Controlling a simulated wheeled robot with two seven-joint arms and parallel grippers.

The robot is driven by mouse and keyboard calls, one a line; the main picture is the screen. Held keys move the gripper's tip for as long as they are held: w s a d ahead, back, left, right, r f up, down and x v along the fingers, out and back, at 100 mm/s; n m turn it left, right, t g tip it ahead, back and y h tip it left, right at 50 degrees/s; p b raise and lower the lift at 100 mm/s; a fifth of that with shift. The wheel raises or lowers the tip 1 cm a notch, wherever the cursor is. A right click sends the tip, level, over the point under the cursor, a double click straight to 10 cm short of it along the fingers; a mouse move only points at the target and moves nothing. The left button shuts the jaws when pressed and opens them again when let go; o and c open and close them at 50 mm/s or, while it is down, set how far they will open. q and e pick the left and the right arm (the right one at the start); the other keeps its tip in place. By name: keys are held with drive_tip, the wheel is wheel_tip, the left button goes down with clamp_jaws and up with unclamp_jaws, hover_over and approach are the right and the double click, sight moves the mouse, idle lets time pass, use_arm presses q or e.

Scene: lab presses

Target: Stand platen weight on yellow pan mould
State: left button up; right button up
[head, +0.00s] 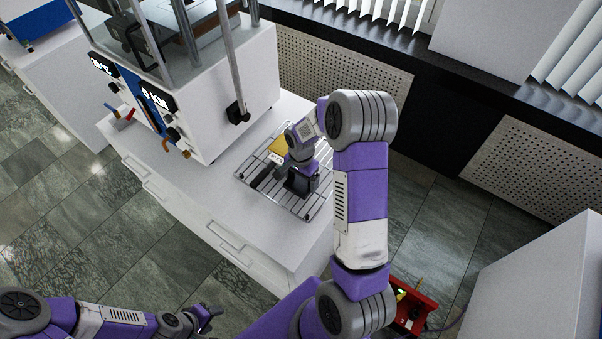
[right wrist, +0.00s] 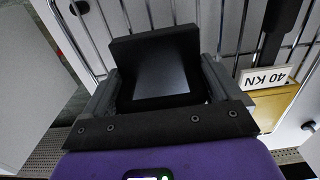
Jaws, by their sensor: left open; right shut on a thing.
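The platen weight, a black block (right wrist: 155,65), sits between the two fingers of my right gripper (right wrist: 163,82). The gripper is shut on it. In the head view my right gripper (head: 302,180) is over the wire rack, with dark parts below the wrist. The yellow pan mould (head: 279,146) is on the rack just behind and left of this gripper, partly hidden by my arm. The mould (right wrist: 275,106) also shows at the right of the right wrist view, apart from the weight. My left gripper (head: 207,316) is open and empty, low at the front, away from the bench.
The wire rack (head: 316,206) lies on the white bench (head: 262,225). A long dark object (head: 262,178) lies left of my right gripper. The press (head: 228,95) stands behind left.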

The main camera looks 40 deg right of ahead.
idle(0.3)
drive_tip(key=shift+f, duration=0.2)
drive_tip(key=o, duration=0.8)
drive_tip(key=shift+o, duration=0.2)
drive_tip(key=shift+r, duration=0.15)
drive_tip(key=shift+r, duration=0.35)
wheel_tip(320, 180, up, 11)
drive_tip(key=shift+r+p, duration=0.2)
drive_tip(key=shift+p, duration=0.85)
